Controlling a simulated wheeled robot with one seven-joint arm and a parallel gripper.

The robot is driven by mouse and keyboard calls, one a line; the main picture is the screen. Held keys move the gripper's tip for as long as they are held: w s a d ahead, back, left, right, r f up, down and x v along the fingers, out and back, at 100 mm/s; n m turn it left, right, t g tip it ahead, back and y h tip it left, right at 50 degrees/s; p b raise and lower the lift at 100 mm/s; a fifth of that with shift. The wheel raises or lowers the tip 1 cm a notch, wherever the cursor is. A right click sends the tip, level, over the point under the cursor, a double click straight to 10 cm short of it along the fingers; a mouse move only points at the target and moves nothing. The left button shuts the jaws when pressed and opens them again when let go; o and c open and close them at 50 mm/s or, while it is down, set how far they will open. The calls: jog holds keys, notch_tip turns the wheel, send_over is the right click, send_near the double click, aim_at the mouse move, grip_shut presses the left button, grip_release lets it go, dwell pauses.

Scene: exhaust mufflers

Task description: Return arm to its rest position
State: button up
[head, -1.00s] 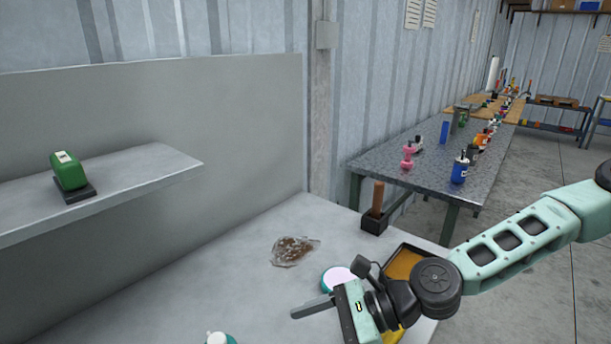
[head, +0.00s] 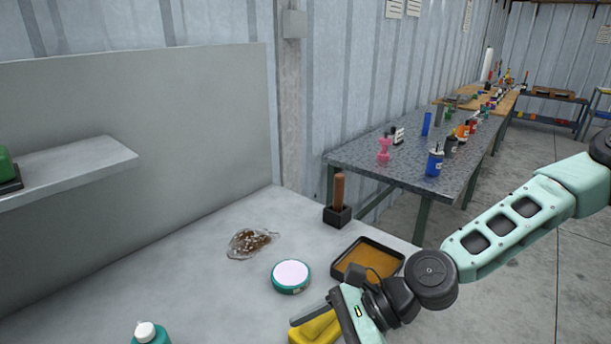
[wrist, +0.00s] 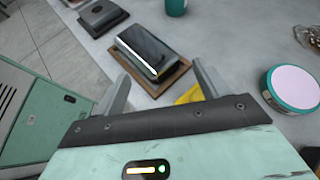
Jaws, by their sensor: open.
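My gripper (head: 312,312) is at the lower middle of the head view, on my arm reaching in from the right. In the wrist view my gripper (wrist: 162,85) shows two fingers spread apart with nothing held between them. Beyond the fingers, a dark glossy block (wrist: 150,50) sits on a brown board, apart from them. A yellow thing (head: 318,330) lies on the grey bench (head: 205,280) near the gripper, partly hidden by it; it also shows in the wrist view (wrist: 190,95).
A teal tin (head: 291,275), a plastic bag (head: 250,242), a shallow tray (head: 368,260), a block with a brown handle (head: 338,205) and a teal bottle (head: 148,333) stand on the bench. A metal table (head: 390,165) stands behind. Open floor (head: 515,280) lies to the right.

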jog(key=s+d+f+n+g+h, duration=0.1)
jog(key=s+d+f+n+h, duration=0.2)
jog(key=s+d+n+h, duration=0.6)
jog(key=d+r+n+t+h, duration=0.2)
jog(key=d+r+n+t, duration=0.1)
jog(key=r+n, duration=1)
jog(key=shift+s+d+r+n, duration=0.3)
jog(key=shift+s+d+r, duration=0.15)
jog(key=shift+d+r, duration=0.1)
